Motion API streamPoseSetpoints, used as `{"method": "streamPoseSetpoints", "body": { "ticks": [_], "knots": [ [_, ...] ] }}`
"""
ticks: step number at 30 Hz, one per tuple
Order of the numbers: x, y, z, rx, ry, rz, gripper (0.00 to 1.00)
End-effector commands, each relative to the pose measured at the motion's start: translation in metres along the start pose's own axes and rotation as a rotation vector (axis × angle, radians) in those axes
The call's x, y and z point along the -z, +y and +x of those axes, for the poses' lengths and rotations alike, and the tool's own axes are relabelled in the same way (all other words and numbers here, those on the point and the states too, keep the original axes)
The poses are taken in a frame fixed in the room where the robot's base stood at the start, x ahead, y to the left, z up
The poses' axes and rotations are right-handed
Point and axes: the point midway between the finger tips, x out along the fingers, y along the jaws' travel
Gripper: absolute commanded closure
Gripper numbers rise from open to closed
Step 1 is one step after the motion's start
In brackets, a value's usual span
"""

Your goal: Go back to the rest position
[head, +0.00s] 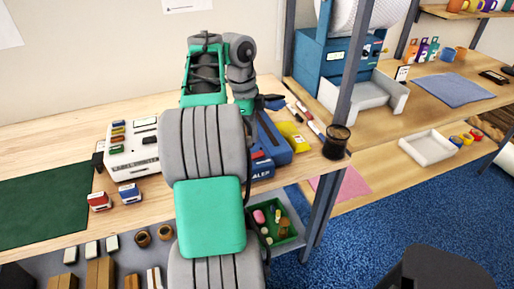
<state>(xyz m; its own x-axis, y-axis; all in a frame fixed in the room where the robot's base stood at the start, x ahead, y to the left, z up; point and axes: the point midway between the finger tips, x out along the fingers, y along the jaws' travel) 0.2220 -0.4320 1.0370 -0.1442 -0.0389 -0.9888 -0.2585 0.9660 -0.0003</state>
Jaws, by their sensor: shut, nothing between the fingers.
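My arm rises through the middle of the head view and hides part of the workbench behind it.
The wooden workbench (50,140) carries a white label maker (133,150), a green mat (40,207), small stamps (130,193), a blue device (272,150), markers (308,121) and a black pen cup (337,140). A grey post (345,85) stands right of the arm.

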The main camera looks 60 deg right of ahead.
Motion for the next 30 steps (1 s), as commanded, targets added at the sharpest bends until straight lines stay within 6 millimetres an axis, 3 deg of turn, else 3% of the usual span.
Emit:
{"method": "streamPoseSetpoints", "body": {
  "ticks": [3,14,17,19,23,24,27,30],
  "knots": [
    [0.002,0.0,-0.013,0.0,0.0,0.0,1.0],
    [0.002,0.0,-0.011,0.0,0.0,-0.001,1.0],
    [-0.011,0.006,-0.015,0.013,0.007,-0.091,1.0],
    [-0.038,0.02,-0.023,0.044,0.023,-0.29,1.0],
    [-0.119,0.078,-0.036,0.155,0.065,-0.942,1.0],
    [-0.144,0.103,-0.037,0.199,0.075,-1.165,1.0],
    [-0.195,0.175,-0.03,0.308,0.089,-1.682,1.0],
    [-0.228,0.255,-0.014,0.422,0.084,-2.148,1.0]
  ]
}}
